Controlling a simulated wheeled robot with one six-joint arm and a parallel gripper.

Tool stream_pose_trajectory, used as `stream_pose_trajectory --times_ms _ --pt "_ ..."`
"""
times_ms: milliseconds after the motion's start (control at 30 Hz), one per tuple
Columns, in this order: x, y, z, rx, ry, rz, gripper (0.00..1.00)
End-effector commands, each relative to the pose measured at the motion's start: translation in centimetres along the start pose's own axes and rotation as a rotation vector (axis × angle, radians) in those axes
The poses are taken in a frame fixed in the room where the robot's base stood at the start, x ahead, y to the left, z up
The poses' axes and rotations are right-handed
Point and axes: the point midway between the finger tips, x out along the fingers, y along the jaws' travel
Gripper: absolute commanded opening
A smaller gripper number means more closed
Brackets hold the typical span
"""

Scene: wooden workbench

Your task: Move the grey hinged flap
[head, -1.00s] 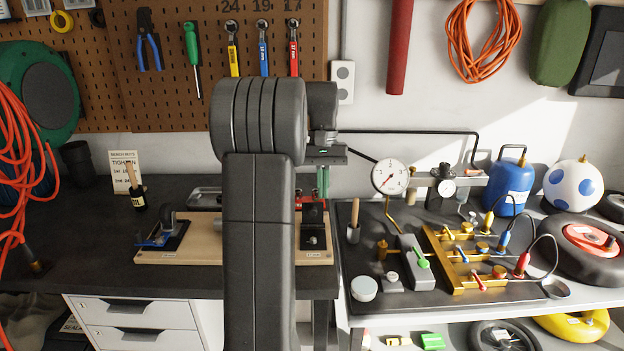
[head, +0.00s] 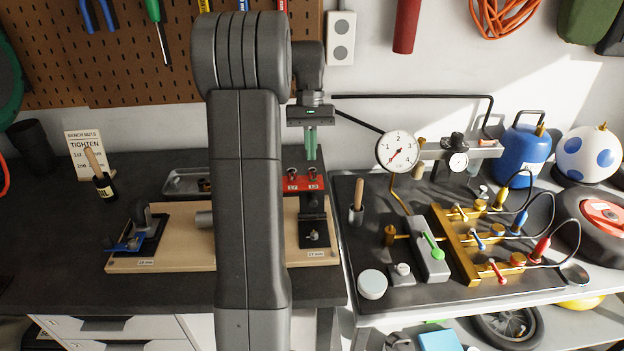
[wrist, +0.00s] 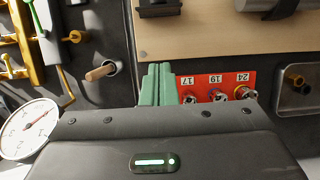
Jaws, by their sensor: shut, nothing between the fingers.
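No part is plainly recognisable as the grey hinged flap. A long grey block (head: 430,258) with a green lever (head: 433,246) lies on the black mat right of centre. A small grey block (head: 400,274) with a pale knob sits beside it. I cannot tell whether either has a hinge. My gripper (head: 310,143) has green fingers, shut and empty, pointing down above the red socket rack (head: 303,184). The wrist view shows the shut fingers (wrist: 157,85) beside the rack. The grey blocks are to the right of my gripper and apart from it.
A dial gauge (head: 398,151) and a brass manifold (head: 457,243) with coloured levers stand on the mat. A wooden board (head: 180,255) carries fixtures at left. My arm hides the board's middle.

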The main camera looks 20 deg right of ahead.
Motion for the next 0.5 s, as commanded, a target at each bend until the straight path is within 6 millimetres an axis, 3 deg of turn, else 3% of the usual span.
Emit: stream_pose_trajectory --times_ms 267,500 --pt "6.1 0.0 0.1 0.000 -0.004 0.000 0.00" --pt "6.8 0.0 3.0 0.001 0.000 0.000 0.00"
